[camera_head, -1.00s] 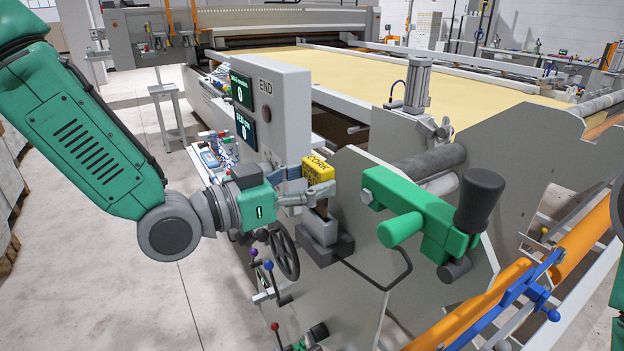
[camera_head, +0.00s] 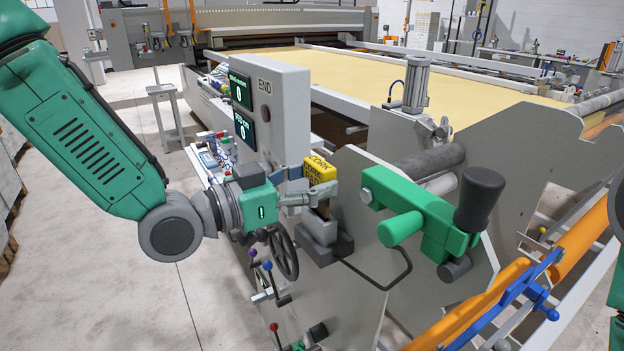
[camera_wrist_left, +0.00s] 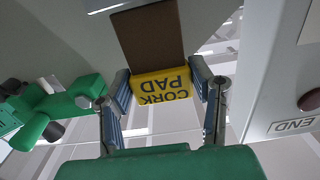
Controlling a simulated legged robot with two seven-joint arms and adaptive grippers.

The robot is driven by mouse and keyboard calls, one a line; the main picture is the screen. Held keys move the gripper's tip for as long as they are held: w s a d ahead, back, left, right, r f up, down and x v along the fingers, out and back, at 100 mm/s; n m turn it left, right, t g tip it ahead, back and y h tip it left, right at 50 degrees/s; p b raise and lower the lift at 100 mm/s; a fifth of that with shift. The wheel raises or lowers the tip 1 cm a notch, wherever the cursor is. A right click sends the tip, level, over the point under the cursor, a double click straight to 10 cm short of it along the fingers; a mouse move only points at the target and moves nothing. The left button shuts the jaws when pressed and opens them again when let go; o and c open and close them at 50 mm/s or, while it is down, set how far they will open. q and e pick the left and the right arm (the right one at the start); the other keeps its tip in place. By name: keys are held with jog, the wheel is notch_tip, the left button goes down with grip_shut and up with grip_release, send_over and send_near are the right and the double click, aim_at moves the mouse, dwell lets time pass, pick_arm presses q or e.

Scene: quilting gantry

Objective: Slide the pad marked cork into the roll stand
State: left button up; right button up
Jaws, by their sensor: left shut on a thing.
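The cork pad (camera_head: 319,169) has a yellow top marked CORK and a brown lower part. My left gripper (camera_head: 323,195) is shut on it, with a finger on each side of the yellow end in the left wrist view (camera_wrist_left: 165,86). The pad is roughly upright over a small grey holder (camera_head: 320,229) on the side of the grey roll stand (camera_head: 345,190). The brown lower end meets the holder's top in the head view; I cannot tell how deep it sits. My right gripper is out of view.
A grey control box (camera_head: 285,110) marked END stands close behind my left gripper. A dark handwheel (camera_head: 284,255) is below it. A green crank with a black knob (camera_head: 430,220) juts out to the right of the holder. Orange and blue bars lie at lower right.

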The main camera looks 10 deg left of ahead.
aim_at(312, 215)
pick_arm(q)
jog(key=shift+f+b, duration=1.8)
jog(key=shift+f, duration=0.4)
jog(key=o, duration=1.4)
jog(key=shift+c, duration=0.2)
jog(key=shift+s+a, duration=0.2)
jog(key=v, duration=0.7)
